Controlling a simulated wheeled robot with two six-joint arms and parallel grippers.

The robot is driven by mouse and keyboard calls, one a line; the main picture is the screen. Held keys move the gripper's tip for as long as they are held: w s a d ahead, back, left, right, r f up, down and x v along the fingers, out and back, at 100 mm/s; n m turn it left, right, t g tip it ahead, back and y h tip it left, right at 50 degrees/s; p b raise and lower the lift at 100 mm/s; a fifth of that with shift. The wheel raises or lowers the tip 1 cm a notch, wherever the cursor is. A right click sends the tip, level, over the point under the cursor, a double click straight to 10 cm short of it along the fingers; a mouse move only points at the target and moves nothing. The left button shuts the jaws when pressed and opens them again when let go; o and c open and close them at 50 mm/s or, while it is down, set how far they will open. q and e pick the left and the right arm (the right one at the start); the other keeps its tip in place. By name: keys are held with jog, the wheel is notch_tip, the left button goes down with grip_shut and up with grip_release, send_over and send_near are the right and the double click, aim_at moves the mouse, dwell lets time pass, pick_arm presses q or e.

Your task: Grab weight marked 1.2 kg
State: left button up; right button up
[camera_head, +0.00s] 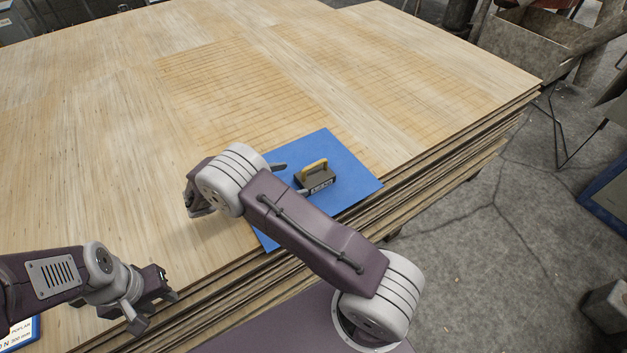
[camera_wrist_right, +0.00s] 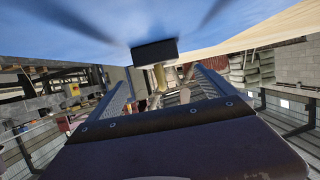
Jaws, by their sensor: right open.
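The weight (camera_head: 318,180) is a dark block with a yellow handle and a pale label too small to read. It stands on a blue sheet (camera_head: 345,172) on the veneer stack. In the right wrist view the weight (camera_wrist_right: 154,51) appears upside down, its handle pointing between the fingers. My right gripper (camera_head: 290,179) is open and empty just left of the weight, facing it, partly hidden by my right arm. It also shows in the right wrist view (camera_wrist_right: 162,88). My left gripper (camera_head: 155,311) is open and empty by the stack's front edge.
The pale veneer stack (camera_head: 110,110) is broad and mostly bare around the blue sheet. Its layered edge (camera_head: 450,165) drops to a concrete floor (camera_head: 500,260) at the right. A metal bin (camera_head: 525,45) stands at the back right. A label card (camera_head: 22,333) shows at the lower left.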

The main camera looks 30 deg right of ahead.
aim_at(317, 163)
jog(key=x, duration=0.3)
jog(key=shift+d, duration=0.1)
jog(key=x, duration=0.5)
jog(key=shift+s+b, duration=0.1)
jog(key=shift+b, duration=0.3)
grip_shut()
jog(key=shift+r, duration=0.1)
jog(key=shift+r+p, duration=0.3)
jog(key=shift+r, duration=0.65)
jog(key=r, duration=0.2)
jog(key=shift+s+d+r+p, duration=0.1)
jog(key=shift+d+r+p, duration=0.15)
jog(key=shift+r+p, duration=0.1)
jog(key=s+d+r, duration=0.5)
jog(key=d+r, duration=0.1)
jog(key=d, duration=0.3)
jog(key=shift+s+d+r+p, duration=0.15)
jog(key=shift+s+d+p, duration=0.15)
jog(key=shift+p, duration=0.15)
